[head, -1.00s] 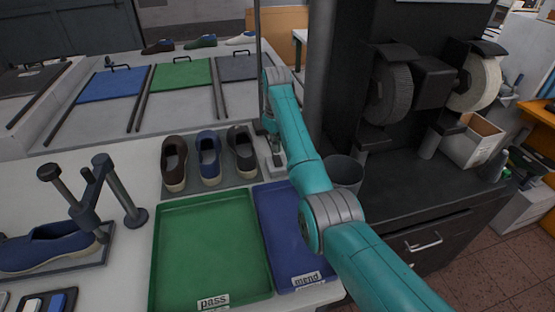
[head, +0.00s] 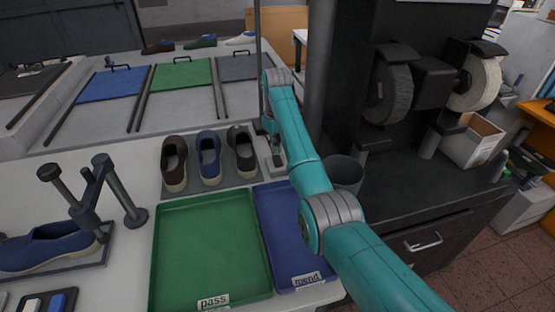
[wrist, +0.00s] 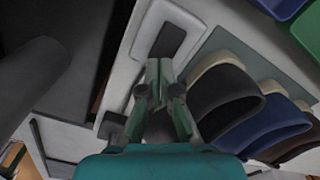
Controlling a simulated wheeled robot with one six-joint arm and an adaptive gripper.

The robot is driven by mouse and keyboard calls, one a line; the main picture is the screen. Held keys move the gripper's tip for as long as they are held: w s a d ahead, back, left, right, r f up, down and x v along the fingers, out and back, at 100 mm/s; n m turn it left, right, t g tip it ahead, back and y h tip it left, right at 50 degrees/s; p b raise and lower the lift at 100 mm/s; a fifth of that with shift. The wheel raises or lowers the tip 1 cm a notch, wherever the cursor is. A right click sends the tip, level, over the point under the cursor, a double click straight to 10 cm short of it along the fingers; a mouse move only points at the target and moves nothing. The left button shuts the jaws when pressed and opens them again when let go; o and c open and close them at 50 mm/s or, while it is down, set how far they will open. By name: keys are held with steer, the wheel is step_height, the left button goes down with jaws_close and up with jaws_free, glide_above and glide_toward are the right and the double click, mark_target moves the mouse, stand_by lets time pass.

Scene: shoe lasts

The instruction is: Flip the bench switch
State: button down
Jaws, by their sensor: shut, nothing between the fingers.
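The bench switch (wrist: 168,40) shows in the wrist view as a pale rounded plate with a dark grey rocker. In the head view its plate (head: 276,168) lies beside the black shoe, partly hidden by my arm. My gripper (wrist: 160,66) is shut and empty, pointing down, with its fingertips by the near end of the switch plate. I cannot tell whether they touch it. Which way the rocker is tipped is not clear. In the head view the gripper is mostly hidden behind my arm.
Brown (head: 175,163), blue (head: 208,158) and black (head: 242,152) shoes stand on a grey mat, close beside the gripper. A green tray (head: 210,245) and a blue tray (head: 285,215) lie nearer. A dark cup (head: 346,173) and a grinding machine (head: 390,95) are to the right.

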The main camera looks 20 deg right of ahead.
mark_target(276, 156)
steer(key=shift+f, duration=1.1)
stand_by(0.6)
steer(key=shift+r, duration=3.55)
